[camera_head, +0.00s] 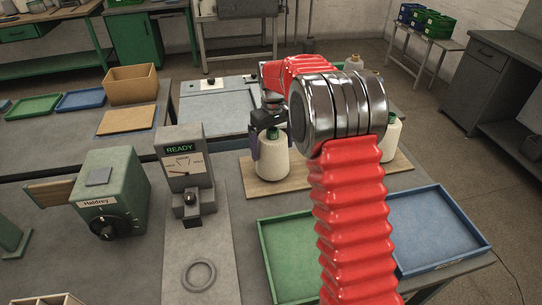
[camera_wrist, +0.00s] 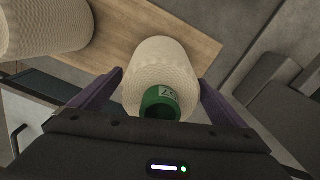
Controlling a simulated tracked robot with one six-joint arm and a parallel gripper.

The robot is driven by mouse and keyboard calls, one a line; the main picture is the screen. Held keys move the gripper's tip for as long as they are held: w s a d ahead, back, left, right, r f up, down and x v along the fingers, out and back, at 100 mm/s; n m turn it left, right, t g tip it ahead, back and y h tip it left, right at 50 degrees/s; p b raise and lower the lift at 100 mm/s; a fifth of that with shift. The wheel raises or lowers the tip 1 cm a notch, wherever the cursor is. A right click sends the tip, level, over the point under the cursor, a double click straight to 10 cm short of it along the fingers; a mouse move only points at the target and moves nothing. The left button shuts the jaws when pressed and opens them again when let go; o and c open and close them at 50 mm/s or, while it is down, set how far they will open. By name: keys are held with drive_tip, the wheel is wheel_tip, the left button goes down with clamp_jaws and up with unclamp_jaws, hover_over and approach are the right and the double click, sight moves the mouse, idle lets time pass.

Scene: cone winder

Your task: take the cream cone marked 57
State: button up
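A cream cone (camera_head: 273,164) with a green tube top stands upright on a wooden board (camera_head: 320,181). In the wrist view this cone (camera_wrist: 160,62) is centred, and the pale label on its green tube (camera_wrist: 160,100) is too small to read for certain. My gripper (camera_wrist: 161,76) has its purple fingers on both sides of the cone; they look spread, and I cannot tell whether they touch it. In the head view my gripper (camera_head: 268,140) is at the cone's upper part. Another cream cone (camera_head: 391,139) stands on the board, partly behind my arm; one shows top left in the wrist view (camera_wrist: 42,24).
A green tray (camera_head: 262,240) and a blue tray (camera_head: 487,236) lie in front of the board. A gauge box reading READY (camera_head: 184,162) and a green box (camera_head: 122,186) stand to the left. A cardboard box (camera_head: 131,86) is farther back.

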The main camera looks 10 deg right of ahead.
sight(272, 129)
drive_tip(key=c, duration=1)
drive_tip(key=shift+c, duration=0.2)
wheel_tip(272, 129, up, 10)
drive_tip(key=shift+f, duration=0.25)
drive_tip(key=shift+r, duration=0.3)
